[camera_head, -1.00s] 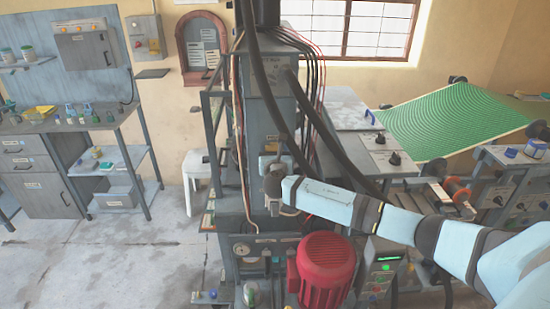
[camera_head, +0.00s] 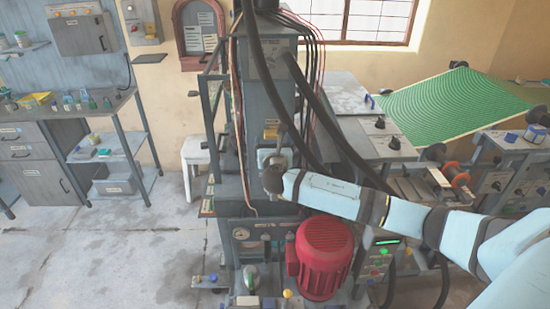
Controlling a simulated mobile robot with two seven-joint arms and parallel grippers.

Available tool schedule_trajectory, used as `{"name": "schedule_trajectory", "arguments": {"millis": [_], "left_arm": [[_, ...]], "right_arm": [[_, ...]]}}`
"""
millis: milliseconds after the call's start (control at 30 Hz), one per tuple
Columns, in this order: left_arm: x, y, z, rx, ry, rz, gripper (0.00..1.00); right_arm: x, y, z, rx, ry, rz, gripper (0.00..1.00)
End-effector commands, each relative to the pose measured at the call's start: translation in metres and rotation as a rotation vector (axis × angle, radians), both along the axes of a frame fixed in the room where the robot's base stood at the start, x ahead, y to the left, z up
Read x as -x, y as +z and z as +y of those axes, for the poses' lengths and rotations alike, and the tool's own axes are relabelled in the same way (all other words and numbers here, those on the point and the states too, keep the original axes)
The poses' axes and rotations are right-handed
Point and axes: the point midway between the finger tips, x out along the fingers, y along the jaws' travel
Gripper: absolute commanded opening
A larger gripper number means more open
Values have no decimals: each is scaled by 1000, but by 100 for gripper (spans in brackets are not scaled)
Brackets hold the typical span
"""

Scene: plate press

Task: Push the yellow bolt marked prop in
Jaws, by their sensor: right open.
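A small yellow part (camera_head: 271,132) shows on the front of the grey press column (camera_head: 268,92), just above my right gripper. It looks like the yellow bolt, but its marking is too small to read. My right gripper (camera_head: 274,150) is open in front of the column, with its fingers pointing up and away from me. The gripper and wrist hide part of the column there. I cannot tell whether a finger touches the yellow part. My left gripper is not in view.
A red motor (camera_head: 325,257) stands below my right forearm, with a green-lit control box (camera_head: 385,252) to its right. Black hoses run down past the column. A green ribbed sheet (camera_head: 455,108) is at the right. Floor is clear at the left.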

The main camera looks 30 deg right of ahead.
Motion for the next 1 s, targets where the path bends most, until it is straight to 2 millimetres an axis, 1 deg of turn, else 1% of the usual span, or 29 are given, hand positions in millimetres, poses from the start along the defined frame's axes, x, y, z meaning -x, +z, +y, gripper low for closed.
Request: {"name": "schedule_trajectory", "arguments": {"millis": [33,200,300,400,600,1000], "left_arm": [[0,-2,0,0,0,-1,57],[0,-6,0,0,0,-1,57],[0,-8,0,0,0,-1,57],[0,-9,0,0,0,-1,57],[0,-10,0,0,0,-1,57],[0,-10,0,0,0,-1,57]], "right_arm": [[11,-2,7,-2,4,1,89],[44,-2,26,-2,2,1,89],[59,-1,35,-1,1,1,89],[69,0,42,1,1,-1,89],[77,0,47,0,0,0,89],[77,0,47,1,0,-1,89]]}}
